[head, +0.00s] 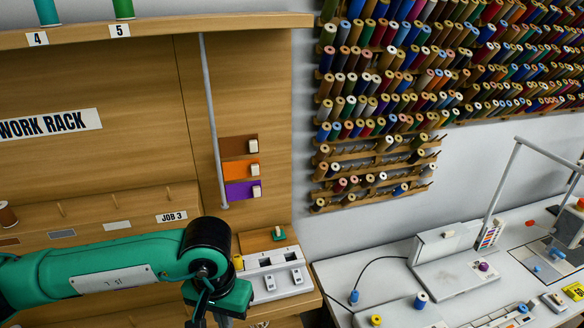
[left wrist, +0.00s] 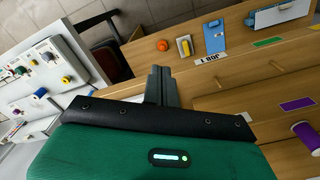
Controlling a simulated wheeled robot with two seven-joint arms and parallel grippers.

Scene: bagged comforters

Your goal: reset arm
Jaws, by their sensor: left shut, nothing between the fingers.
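My left arm, green and black, comes in from the left of the head view and bends down at its black joint. My left gripper (left wrist: 161,84) shows in the left wrist view as two dark fingers pressed together, with nothing between them. It points over the wooden rack's front area. In the head view the arm's lower end runs off the bottom edge, so the fingertips are hidden there. My right gripper is in neither view.
The wooden work rack (head: 110,80) stands at left, with brown, orange and purple cards (head: 238,168). A white switch box (head: 272,272) sits close to my arm. A white worktable (head: 455,285) stands at right. Thread spools (head: 430,70) cover the wall. A chair (left wrist: 98,35) shows in the wrist view.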

